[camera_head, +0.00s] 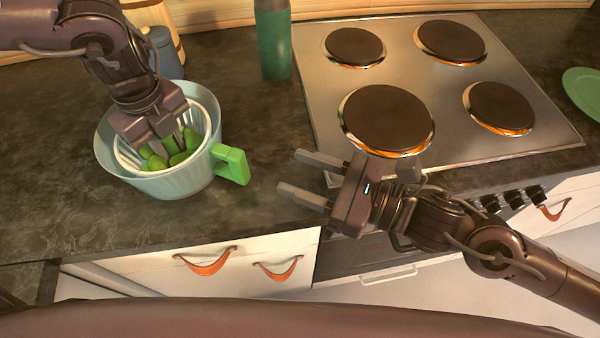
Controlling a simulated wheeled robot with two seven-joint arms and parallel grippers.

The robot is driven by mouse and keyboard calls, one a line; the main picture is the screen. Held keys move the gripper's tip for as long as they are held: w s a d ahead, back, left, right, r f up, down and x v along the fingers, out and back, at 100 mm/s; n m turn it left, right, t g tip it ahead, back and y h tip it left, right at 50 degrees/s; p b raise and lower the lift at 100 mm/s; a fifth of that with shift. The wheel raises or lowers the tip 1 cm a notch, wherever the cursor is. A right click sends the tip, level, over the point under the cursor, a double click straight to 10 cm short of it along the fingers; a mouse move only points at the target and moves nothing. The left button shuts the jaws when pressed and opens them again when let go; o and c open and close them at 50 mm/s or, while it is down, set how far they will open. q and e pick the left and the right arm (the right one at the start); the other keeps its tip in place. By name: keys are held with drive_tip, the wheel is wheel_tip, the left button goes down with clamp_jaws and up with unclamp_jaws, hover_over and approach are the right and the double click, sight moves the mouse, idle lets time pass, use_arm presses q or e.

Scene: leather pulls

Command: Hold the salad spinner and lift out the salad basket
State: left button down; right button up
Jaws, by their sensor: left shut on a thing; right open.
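The salad spinner (178,187) is a pale blue bowl with a green handle (231,164) on its right side. It stands upright on the dark counter at the left. The white slatted salad basket (211,112) sits inside it, with green pieces (178,157) in it. My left gripper (163,143) reaches down into the basket from above and is shut, seemingly on the basket; its fingertips are partly hidden among the green pieces. My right gripper (291,173) is open and empty, right of the green handle and apart from it, fingers pointing left.
A stove (453,87) with several round burners is at the right. A green bottle (273,45) stands behind, between spinner and stove. A wooden container (172,20) and grey-blue cup (165,50) stand behind the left arm. A green plate (583,90) is far right.

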sight(243, 159)
drive_tip(key=shift+s+a+g, duration=0.25)
drive_tip(key=shift+s+g, duration=0.05)
drive_tip(key=shift+s, duration=0.15)
drive_tip(key=x, duration=1.2)
drive_tip(key=shift+d, duration=0.1)
clamp_jaws()
idle(0.5)
idle(0.4)
use_arm(q)
drive_tip(key=shift+r, duration=5.8)
use_arm(e)
unclamp_jaws()
